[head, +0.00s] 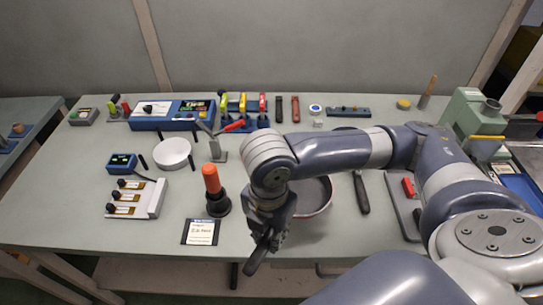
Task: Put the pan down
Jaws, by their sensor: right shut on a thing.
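The pan (318,199) is a round grey vessel with a reddish rim, right of the middle of the table's front part. My right forearm and gripper hide its left side. My right gripper (264,245) points down at the pan's front left, near the table's front edge, and is shut on the pan. The grip itself is mostly hidden by the wrist. I cannot tell whether the pan's base touches the table. My left gripper is not in view.
The grey-green table (75,200) has an orange-handled tool (212,181) and a label card (201,232) left of my gripper. A black-handled tool (361,192) lies right of the pan. Devices and tools line the back.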

